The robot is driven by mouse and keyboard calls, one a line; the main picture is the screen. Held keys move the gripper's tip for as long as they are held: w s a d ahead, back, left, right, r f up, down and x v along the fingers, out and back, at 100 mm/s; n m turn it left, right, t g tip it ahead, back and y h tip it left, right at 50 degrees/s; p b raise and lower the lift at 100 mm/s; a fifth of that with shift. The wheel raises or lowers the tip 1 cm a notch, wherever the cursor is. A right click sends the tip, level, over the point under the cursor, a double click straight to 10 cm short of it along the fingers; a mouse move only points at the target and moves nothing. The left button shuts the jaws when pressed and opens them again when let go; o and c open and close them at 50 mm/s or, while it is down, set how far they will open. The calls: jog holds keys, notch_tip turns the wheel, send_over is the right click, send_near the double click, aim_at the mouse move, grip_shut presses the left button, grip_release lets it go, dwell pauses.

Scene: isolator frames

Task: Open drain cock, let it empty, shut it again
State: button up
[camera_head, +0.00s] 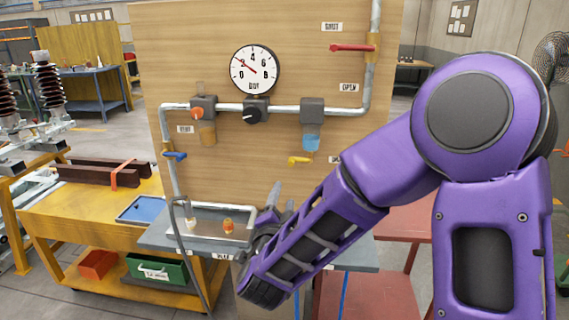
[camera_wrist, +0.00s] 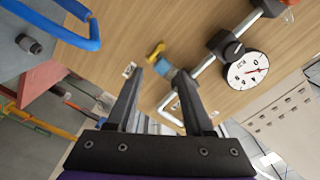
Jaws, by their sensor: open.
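A short yellow lever handle (camera_head: 299,160) sits below a clear bowl of blue liquid (camera_head: 311,142) under a grey block on the pipe. A label beside it is partly hidden by my arm. In the wrist view the yellow handle (camera_wrist: 155,52) shows ahead of the fingertips, with the blue bowl (camera_wrist: 164,68) next to it. My gripper (camera_head: 279,203) is below and left of the handle, apart from it. In the wrist view its two fingers (camera_wrist: 157,76) are spread with nothing between them.
A red lever (camera_head: 352,47) sits on the right pipe by SHUT and OPEN labels. A round gauge (camera_head: 254,69), a black knob (camera_head: 252,116), an amber bowl (camera_head: 207,133) and a blue lever (camera_head: 175,155) are on the board. A tray (camera_head: 205,208) holding small items lies below. The board's middle is clear.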

aim_at(291, 165)
jog(key=w, duration=0.5)
jog(key=w+p, duration=0.1)
jog(key=w, duration=1.1)
jog(key=shift+w+d+r+p, duration=0.1)
jog(key=shift+w+d+p, duration=0.05)
jog(key=shift+d+p, duration=0.15)
